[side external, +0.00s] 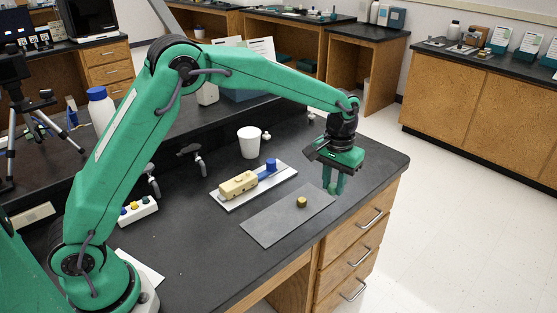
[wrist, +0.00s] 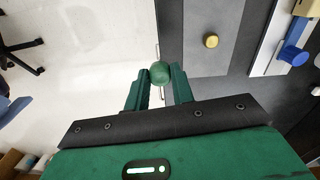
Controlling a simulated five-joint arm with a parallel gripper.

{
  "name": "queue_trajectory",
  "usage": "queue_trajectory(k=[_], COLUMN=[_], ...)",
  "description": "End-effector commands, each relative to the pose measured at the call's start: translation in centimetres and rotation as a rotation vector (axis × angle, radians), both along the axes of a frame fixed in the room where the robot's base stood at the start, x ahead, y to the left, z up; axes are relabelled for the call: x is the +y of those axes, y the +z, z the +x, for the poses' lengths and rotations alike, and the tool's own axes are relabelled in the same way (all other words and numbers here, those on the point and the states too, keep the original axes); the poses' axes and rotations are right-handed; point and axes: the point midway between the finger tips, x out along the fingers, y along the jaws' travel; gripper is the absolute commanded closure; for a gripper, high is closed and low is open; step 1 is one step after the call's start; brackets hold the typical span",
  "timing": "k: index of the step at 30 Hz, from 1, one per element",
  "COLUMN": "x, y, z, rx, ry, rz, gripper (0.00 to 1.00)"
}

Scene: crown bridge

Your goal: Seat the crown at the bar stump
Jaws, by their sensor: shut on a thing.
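My gripper (side external: 334,188) hangs over the right end of the dark bench, right of the grey mat. In the wrist view my gripper (wrist: 160,82) is shut on a small green round piece (wrist: 160,72) at its fingertips; I cannot tell for sure that this is the crown. In the side view it blends with the green fingers. A small yellow round piece (side external: 301,202) sits on the mat, apart from the gripper. A tan block (side external: 238,185) and a blue bar with a raised blue stump (side external: 270,165) stand on a white board, left of the gripper.
The grey mat (side external: 270,225) lies in front of the white board (side external: 229,204). A white cup (side external: 249,142) stands behind the board. A box with coloured knobs (side external: 137,211) and bench taps are farther left. The bench's right edge is near my gripper.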

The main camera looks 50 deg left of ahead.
Motion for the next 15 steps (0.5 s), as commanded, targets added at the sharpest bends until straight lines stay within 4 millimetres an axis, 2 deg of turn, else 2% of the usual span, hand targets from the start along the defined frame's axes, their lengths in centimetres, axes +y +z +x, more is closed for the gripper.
queue_trajectory(k=[10,15], x=[0.2,1.7], y=[0.0,0.1], z=[0.0,0.1], rx=[0.0,-0.001], ry=[0.004,0.034], rz=[0.0,0.0], gripper=[0.97,0.97])
